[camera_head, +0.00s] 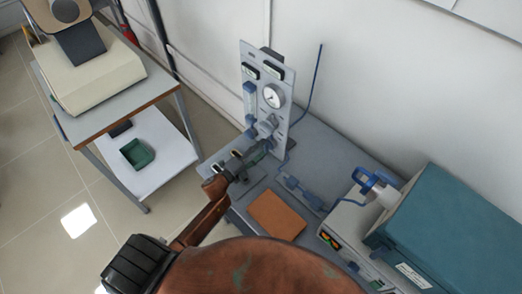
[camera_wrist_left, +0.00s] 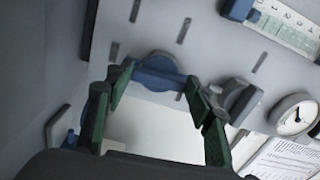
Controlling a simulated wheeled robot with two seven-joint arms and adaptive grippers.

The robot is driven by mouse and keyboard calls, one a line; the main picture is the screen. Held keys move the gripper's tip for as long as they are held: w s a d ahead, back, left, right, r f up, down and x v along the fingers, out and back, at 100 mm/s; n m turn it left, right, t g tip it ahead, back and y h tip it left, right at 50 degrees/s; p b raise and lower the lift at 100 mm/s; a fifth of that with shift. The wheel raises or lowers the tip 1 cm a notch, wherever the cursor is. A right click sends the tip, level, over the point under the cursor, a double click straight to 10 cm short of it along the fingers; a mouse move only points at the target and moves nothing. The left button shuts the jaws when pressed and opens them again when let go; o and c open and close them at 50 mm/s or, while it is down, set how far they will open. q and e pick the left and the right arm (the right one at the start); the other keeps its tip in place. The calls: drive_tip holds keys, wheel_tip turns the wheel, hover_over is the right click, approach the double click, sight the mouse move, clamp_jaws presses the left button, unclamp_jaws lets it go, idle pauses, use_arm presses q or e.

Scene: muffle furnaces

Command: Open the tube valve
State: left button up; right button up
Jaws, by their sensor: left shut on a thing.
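The grey gas panel (camera_head: 283,130) stands upright on the bench against the wall, with a round gauge (camera_head: 272,95) and a flow tube (camera_head: 249,100). My left gripper (camera_head: 262,147) reaches the lower part of this panel and hides part of it. In the left wrist view, the blue valve handle (camera_wrist_left: 158,77) lies across between the green-padded fingertips of my left gripper (camera_wrist_left: 160,78), which is shut on it. A round blue base shows behind the handle. A grey knob (camera_wrist_left: 236,100) sits to its right, apart from the fingers. My right gripper is not in view.
The bench holds a brown board (camera_head: 276,214), blue tube fittings (camera_head: 300,190) and a teal furnace (camera_head: 455,225) at the right. A blue tube (camera_head: 315,85) rises beside the panel. A separate table (camera_head: 130,88) stands at the left, with open floor between.

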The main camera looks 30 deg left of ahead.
use_arm(q)
drive_tip(key=shift+m, duration=0.5)
drive_tip(key=o, duration=1.2)
drive_tip(key=shift+c, duration=0.2)
drive_tip(key=v, duration=1.2)
